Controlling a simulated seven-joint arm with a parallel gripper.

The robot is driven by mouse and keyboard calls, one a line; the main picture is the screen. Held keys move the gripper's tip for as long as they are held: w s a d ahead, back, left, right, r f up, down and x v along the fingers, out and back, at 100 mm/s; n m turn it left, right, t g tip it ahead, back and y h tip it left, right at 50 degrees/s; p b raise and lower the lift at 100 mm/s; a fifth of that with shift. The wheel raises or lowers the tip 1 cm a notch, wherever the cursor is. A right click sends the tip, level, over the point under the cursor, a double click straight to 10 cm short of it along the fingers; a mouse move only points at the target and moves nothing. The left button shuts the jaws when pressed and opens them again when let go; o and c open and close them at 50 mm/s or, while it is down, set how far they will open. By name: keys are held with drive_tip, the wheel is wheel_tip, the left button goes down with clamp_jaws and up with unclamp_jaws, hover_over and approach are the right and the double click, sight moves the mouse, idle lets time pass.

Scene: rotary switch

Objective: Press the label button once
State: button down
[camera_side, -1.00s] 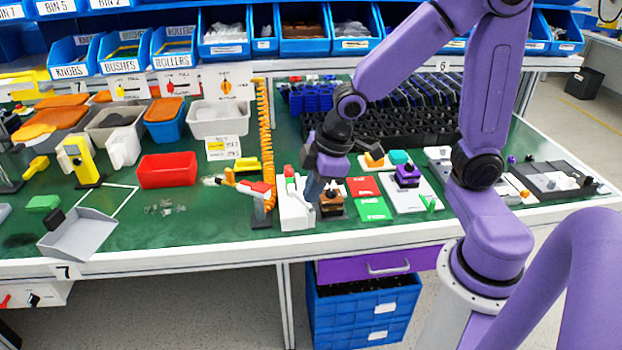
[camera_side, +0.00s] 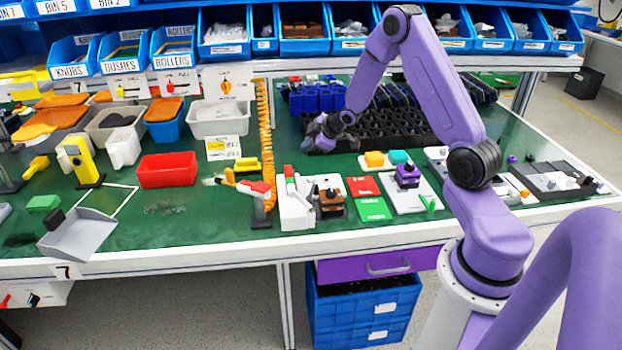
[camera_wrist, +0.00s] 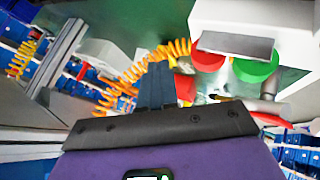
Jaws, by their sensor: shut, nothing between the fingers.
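A white upright device (camera_side: 295,208) with red and green parts on its top stands near the front edge of the bench in the side view. I cannot tell which part is the label button. In the wrist view a white housing (camera_wrist: 240,15) shows with a red round part (camera_wrist: 207,62) and a green round part (camera_wrist: 256,68) beneath a grey plate. My gripper (camera_side: 318,140) is above the bench, behind and above the white device, and apart from it. Its fingers (camera_wrist: 155,85) are shut and empty in the wrist view.
An orange coiled hose (camera_side: 266,140) hangs left of the white device. A small brown-and-black block (camera_side: 331,200) stands close on its right. Red card (camera_side: 363,187) and green card (camera_side: 373,209) lie further right. A black rack (camera_side: 390,128) fills the back.

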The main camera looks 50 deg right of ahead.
sight(313, 179)
drive_tip(key=shift+d+f, duration=0.2)
drive_tip(key=shift+d, duration=0.35)
drive_tip(key=shift+d+f, duration=0.15)
drive_tip(key=shift+d, duration=0.4)
drive_tip(key=shift+f, duration=4.4)
drive_tip(key=shift+f, duration=0.15)
drive_tip(key=shift+f, duration=0.3)
drive_tip(key=shift+f, duration=0.4)
drive_tip(key=shift+r, duration=0.85)
